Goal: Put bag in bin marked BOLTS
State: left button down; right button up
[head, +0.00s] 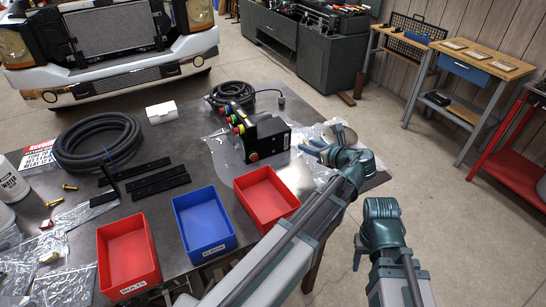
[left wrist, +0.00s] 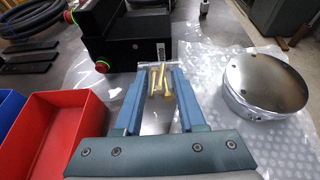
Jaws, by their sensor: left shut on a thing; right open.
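My left gripper (head: 318,150) is over the right part of the table, to the right of the black control box. In the left wrist view its blue fingers (left wrist: 158,100) are shut on a small clear bag (left wrist: 154,84) with several brass bolts inside. The bag is hard to make out in the head view. The red bin marked BOLTS (head: 127,247) stands at the front left of the table, well to the left of the gripper, and looks empty. My right gripper (head: 359,250) is off the table's right side, open and empty.
A blue bin (head: 203,222) and another red bin (head: 266,197) stand right of the BOLTS bin. The control box (head: 266,138) is behind them. A metal disc (left wrist: 262,80) lies on bubble wrap. A coiled hose (head: 97,142), black bars and loose bolts lie left.

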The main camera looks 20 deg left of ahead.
aim_at(132, 260)
jog(key=k+j, duration=0.2)
jog(key=k, duration=0.25)
jog(key=k+j, duration=0.25)
jog(key=k, duration=0.2)
jog(key=k+j, duration=0.2)
jog(key=k, duration=0.25)
jog(key=k+j, duration=0.25)
jog(key=k, duration=0.2)
jog(key=i+j, duration=0.1)
jog(key=j, duration=0.55)
